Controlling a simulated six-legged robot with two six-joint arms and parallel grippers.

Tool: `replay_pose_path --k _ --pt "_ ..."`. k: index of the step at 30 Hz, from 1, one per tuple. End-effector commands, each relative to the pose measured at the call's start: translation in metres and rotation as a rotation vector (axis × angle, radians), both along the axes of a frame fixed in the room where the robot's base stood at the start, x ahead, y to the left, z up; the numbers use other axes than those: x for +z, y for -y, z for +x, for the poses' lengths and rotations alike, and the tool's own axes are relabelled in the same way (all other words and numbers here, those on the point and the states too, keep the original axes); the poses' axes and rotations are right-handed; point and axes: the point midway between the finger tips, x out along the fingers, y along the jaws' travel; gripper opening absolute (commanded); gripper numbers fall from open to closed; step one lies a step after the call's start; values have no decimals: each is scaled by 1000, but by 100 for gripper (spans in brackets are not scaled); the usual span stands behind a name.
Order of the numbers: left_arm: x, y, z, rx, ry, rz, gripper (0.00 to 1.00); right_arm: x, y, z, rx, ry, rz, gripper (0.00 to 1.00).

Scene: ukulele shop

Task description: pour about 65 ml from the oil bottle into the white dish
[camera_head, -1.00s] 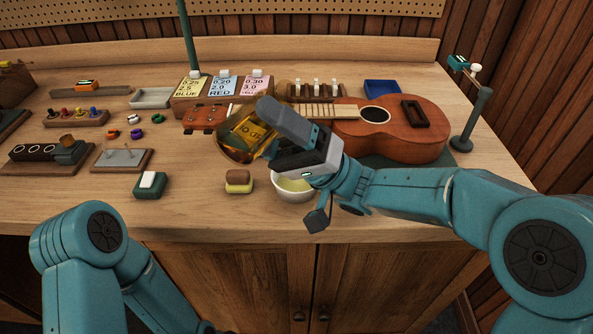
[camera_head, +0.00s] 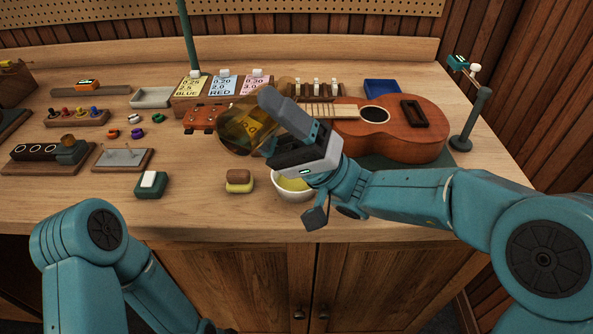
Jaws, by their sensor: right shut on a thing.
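The oil bottle (camera_head: 241,128), amber and see-through, is held tilted above the bench by my right gripper (camera_head: 278,128), which is shut on it. The bottle's mouth is hidden behind the gripper. The white dish (camera_head: 294,194) stands on the bench just below the gripper and is partly covered by it. Yellow liquid (camera_head: 290,182) shows inside the dish. No stream can be made out. My left arm comes in at the lower left, and its gripper is out of view.
A brown and yellow sponge-like block (camera_head: 239,181) stands left of the dish. A ukulele (camera_head: 395,132) lies behind the gripper on a dark mat. A green and white block (camera_head: 150,184) sits farther left. Bare bench lies between these blocks.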

Motion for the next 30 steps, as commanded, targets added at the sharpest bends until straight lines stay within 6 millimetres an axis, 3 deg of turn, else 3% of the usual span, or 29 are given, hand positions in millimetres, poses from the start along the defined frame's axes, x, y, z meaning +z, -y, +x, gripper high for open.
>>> replay_pose_path --k 2,3,4,6,8,30 --pt "-8 0 0 0 1 0 43 -14 0 0 -1 67 -37 28" --pt "-22 0 0 0 1 0 43 -37 -1 0 -1 146 -81 28" --pt "-20 0 0 0 -1 0 43 -39 -1 -1 -2 210 -112 28" --pt "-5 0 0 0 -1 0 43 -33 -2 -4 1 320 -171 28" --pt "-19 0 0 0 1 0 43 -42 -2 -5 3 345 -182 28" --pt "-15 0 0 0 0 0 43 -38 -3 -5 4 337 -181 28"
